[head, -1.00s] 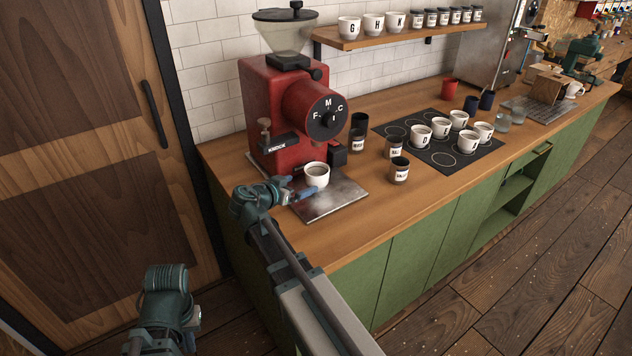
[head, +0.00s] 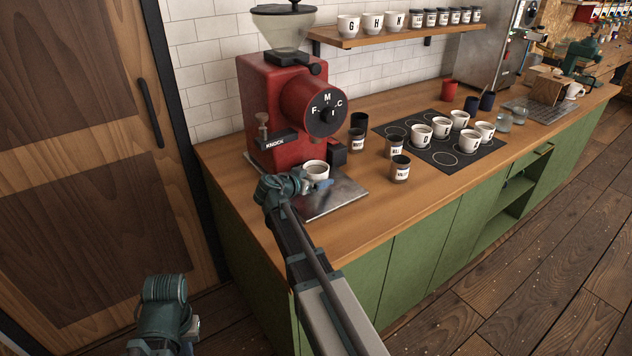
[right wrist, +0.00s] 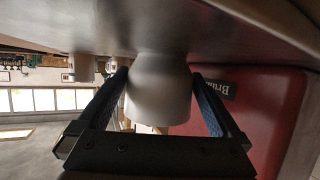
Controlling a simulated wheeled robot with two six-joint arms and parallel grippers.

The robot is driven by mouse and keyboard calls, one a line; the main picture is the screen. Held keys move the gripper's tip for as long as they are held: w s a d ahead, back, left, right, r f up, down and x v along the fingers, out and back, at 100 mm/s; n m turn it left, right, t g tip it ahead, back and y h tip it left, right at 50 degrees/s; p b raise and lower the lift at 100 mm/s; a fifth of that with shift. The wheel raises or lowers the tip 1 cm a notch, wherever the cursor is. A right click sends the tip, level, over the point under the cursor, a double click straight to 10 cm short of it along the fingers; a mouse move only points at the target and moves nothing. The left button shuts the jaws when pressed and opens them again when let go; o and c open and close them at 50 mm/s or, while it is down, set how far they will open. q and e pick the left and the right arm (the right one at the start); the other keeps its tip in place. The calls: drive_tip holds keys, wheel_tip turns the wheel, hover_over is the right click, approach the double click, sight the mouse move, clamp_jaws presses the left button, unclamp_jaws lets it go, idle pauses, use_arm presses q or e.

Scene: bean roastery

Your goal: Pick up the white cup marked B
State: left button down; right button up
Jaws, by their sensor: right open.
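A white cup (head: 315,170) with dark contents stands upright on the metal tray under the red grinder; no letter shows on its visible side. My right gripper (head: 308,184) is at the front of this cup, low over the tray. In the right wrist view the plain white cup (right wrist: 158,92) is between the two dark fingers of the open right gripper (right wrist: 160,77), with a small gap visible at the right finger. Part of my left arm shows at the lower left of the head view, but its fingers do not.
The red grinder (head: 280,110) rises right behind the cup, on a metal tray (head: 335,198). Labelled dark jars (head: 400,169) stand to the right. Several white lettered cups (head: 420,134) stand on a black mat (head: 440,158). More cups stand on the wall shelf (head: 400,37). The front counter is clear.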

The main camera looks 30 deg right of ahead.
sight(322, 164)
drive_tip(key=shift+w+d+f, duration=0.2)
drive_tip(key=shift+d, duration=0.15)
drive_tip(key=shift+r, duration=0.1)
drive_tip(key=c, duration=1.2)
drive_tip(key=shift+r, duration=0.1)
drive_tip(key=shift+r+p, duration=0.5)
drive_tip(key=shift+p, duration=0.2)
wheel_tip(322, 164, up, 3)
drive_tip(key=p, duration=0.2)
drive_tip(key=shift+p, duration=0.4)
drive_tip(key=s+d, duration=0.1)
drive_tip(key=s, duration=0.4)
drive_tip(key=s+d, duration=0.2)
drive_tip(key=s, duration=0.3)
drive_tip(key=s+d+p, duration=0.1)
drive_tip(key=s+d, duration=0.1)
drive_tip(key=s, duration=0.3)
drive_tip(key=shift+s+d+r, duration=0.1)
drive_tip(key=shift+d+r, duration=0.15)
drive_tip(key=shift+r, duration=0.15)
